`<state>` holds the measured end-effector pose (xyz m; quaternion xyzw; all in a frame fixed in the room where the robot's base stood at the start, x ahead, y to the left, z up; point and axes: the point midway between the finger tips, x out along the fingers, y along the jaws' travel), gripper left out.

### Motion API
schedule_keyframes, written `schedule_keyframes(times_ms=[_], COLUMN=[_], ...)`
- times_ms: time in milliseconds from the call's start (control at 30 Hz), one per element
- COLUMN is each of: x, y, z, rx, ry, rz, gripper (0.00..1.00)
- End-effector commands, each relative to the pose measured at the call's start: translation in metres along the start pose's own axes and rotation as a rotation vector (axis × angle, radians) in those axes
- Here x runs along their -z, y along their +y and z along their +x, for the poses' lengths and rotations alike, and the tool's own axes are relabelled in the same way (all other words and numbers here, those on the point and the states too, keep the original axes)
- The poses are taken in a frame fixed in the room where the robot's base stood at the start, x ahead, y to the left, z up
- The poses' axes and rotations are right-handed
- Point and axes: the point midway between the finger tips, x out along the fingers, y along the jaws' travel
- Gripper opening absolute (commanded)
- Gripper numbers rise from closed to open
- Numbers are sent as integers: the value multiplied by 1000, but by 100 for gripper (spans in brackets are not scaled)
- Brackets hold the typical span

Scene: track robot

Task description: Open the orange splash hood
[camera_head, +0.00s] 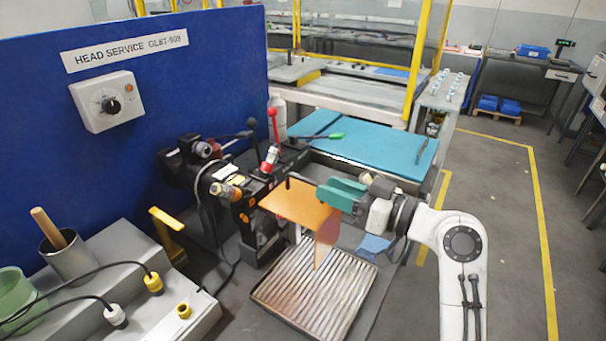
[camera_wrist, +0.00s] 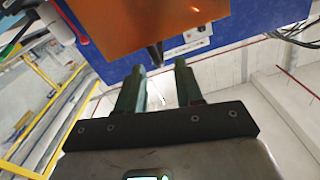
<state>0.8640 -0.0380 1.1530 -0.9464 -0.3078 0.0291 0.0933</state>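The orange splash hood (camera_head: 298,207) stands over the front of the dark machine, above a ribbed tray. Its top is a flat orange sheet, and a see-through orange panel hangs down at its right front. In the wrist view the orange sheet (camera_wrist: 150,22) fills the upper middle. My gripper (camera_head: 326,194) has green fingers and is at the hood's right edge; I cannot tell whether it touches. In the wrist view my gripper (camera_wrist: 160,66) has its fingers apart, with nothing held between them. A short dark rod (camera_wrist: 155,55) shows just beyond the fingertips, below the sheet.
A ribbed metal tray (camera_head: 318,292) lies below the hood. A red-topped lever (camera_head: 273,125) and other fittings stand behind it. A blue panel (camera_head: 170,80) rises at the left. A teal mat (camera_head: 370,143) lies behind my gripper. Open floor (camera_head: 500,220) is at the right.

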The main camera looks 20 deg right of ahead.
Motion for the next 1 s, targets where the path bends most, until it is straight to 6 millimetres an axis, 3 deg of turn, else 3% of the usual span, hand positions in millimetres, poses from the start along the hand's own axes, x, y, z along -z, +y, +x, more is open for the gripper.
schedule_keyframes(times_ms=[200, 400, 833, 1000], x=[2, 1, -1, -1], y=[-1, 0, 0, 0], z=[41, 65, 74, 74], rx=[2, 0, -1, -1], ry=[-3, -2, -2, -2], rz=[1, 2, 1, 1], gripper=[36, 36, 36, 20])
